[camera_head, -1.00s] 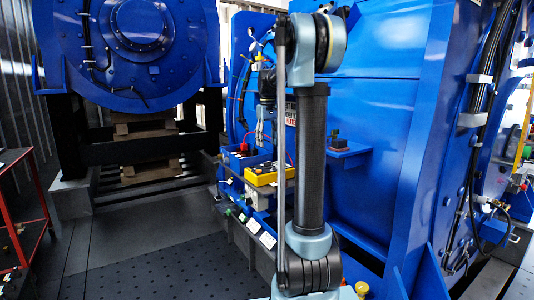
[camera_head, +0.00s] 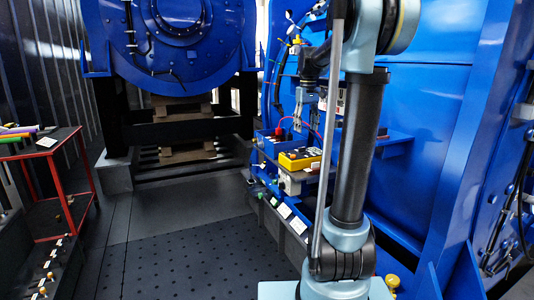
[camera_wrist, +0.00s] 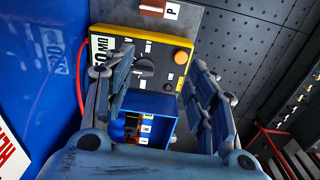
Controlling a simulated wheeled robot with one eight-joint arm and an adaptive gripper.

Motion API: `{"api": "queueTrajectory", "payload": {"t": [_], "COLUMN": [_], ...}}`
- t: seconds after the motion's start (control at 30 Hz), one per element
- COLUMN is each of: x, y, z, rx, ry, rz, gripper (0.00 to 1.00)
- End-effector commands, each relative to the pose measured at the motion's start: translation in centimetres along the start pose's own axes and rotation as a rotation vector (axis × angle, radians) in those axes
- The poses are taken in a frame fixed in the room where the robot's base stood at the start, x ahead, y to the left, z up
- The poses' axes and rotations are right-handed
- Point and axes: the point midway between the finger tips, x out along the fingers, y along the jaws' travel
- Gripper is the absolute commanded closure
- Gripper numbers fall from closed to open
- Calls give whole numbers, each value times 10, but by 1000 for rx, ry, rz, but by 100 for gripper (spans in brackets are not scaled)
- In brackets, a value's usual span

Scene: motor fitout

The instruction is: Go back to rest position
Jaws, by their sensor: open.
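The yellow box also shows on the shelf in the head view (camera_head: 300,159).
A red cart (camera_head: 58,153) with coloured items on top stands at the left. A large blue round machine (camera_head: 170,40) stands at the back. The blue machine's side wall (camera_head: 430,100) is close on the right. The dark perforated floor (camera_head: 200,260) in front is clear.

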Motion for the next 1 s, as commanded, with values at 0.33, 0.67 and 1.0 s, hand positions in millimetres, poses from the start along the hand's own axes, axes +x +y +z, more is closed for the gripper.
{"api": "queueTrajectory", "payload": {"t": [0.33,0.67,1.0], "x": [31,79,147], "y": [-34,-63,-90], "z": [96,179,257], "rx": [80,157,235], "ry": [41,81,123], "rz": [13,22,29], "gripper": [48,48,48]}}
